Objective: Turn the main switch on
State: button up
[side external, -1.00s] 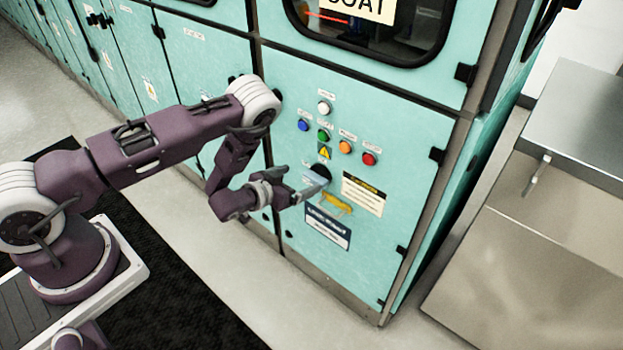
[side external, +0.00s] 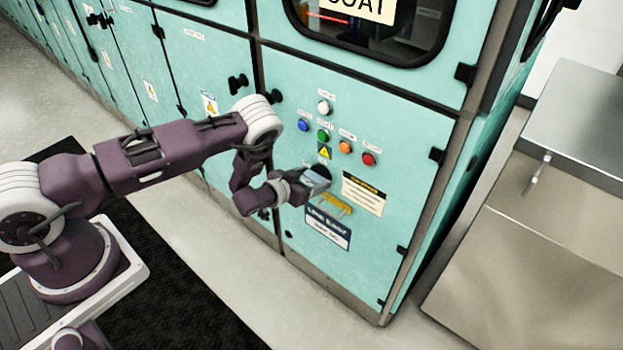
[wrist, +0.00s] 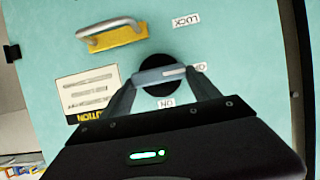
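The main switch (wrist: 157,88) is a round black dial with a grey bar handle (wrist: 160,75) on the teal cabinet door. In the wrist view the bar lies nearly level, its right end by a partly hidden label that seems to read OFF (wrist: 198,67). The ON label (wrist: 167,103) is below the dial. My gripper (wrist: 163,76) has its fingers spread, with tips near the two ends of the bar; I cannot tell whether they touch it. In the side view my gripper (side external: 314,182) is at the dial (side external: 322,171) and hides most of it.
A yellow-based lock handle (side external: 335,205) sits just below the switch. Several coloured buttons, including a green one (side external: 323,136) and a red one (side external: 369,159), are above. A caution label (side external: 363,194) is to the right. A metal counter (side external: 545,235) stands farther right.

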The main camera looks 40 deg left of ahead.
jog(key=c, duration=0.4)
jog(key=shift+c, duration=0.2)
jog(key=m+y, duration=0.2)
jog(key=m, duration=0.1)
jog(key=shift+d+f, duration=0.1)
jog(key=shift+d, duration=0.25)
jog(key=m, duration=0.1)
jog(key=m+y, duration=0.2)
jog(key=shift+d+f+t, duration=0.2)
jog(key=shift+d+t, duration=0.05)
jog(key=shift+t, duration=0.05)
jog(key=m+y, duration=0.1)
jog(key=m+t, duration=0.1)
jog(key=m, duration=0.1)
jog(key=shift+d+f+m+y, duration=0.1)
jog(key=shift+f+m+y, duration=0.1)
jog(key=shift+m+y, duration=0.15)
jog(key=shift+f+m+t+y, duration=0.15)
jog(key=shift+m+t+y, duration=0.2)
jog(key=shift+m, duration=0.6)
jog(key=shift+f+m+t+y, duration=0.1)
jog(key=shift+m+t+y, duration=0.25)
jog(key=shift+m, duration=0.55)
jog(key=o, duration=1.4)
